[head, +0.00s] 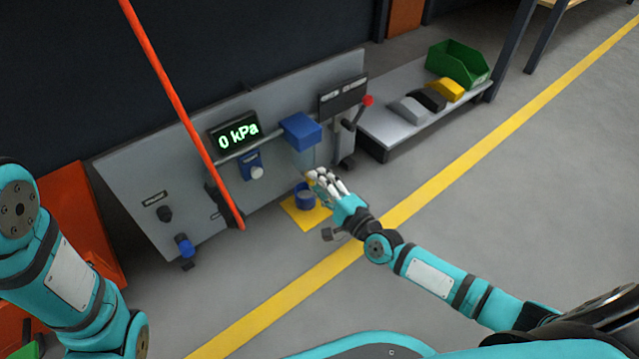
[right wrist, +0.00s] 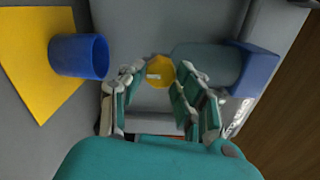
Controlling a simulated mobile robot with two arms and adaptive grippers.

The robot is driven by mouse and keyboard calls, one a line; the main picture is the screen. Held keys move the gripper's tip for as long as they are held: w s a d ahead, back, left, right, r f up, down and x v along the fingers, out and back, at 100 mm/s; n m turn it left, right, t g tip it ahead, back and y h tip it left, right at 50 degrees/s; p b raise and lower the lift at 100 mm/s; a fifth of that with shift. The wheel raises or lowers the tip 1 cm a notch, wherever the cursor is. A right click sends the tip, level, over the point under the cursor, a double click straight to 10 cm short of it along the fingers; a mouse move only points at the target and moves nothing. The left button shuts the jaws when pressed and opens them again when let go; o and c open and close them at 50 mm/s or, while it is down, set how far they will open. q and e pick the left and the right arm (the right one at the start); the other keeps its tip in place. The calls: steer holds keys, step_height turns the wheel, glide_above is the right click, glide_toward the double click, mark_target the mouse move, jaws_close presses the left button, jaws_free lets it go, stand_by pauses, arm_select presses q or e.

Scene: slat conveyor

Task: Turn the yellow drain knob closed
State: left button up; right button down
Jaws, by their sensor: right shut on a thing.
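The yellow drain knob (right wrist: 160,70) shows between the fingertips of my right gripper (right wrist: 162,78) in the right wrist view, with a small pale mark on its face. In the head view my right gripper (head: 322,180) reaches in from the lower right and is shut on the knob, below the blue-capped clear bowl. The fingers mostly hide the knob in the head view. My left arm shows at the left edge, but its gripper is out of view.
A blue cup (head: 305,197) stands on a yellow mat (head: 299,213) just below the knob; the cup (right wrist: 78,56) is also in the wrist view. The grey panel has a display (head: 234,132) reading 0 kPa, a blue regulator (head: 251,166) and a red-tipped lever (head: 366,101). An orange bar (head: 180,110) crosses the panel.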

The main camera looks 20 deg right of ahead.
steer(key=shift+f, duration=0.1)
stand_by(0.4)
steer(key=c, duration=0.9)
jaws_free()
steer(key=shift+c, duration=0.2)
steer(key=v, duration=1.2)
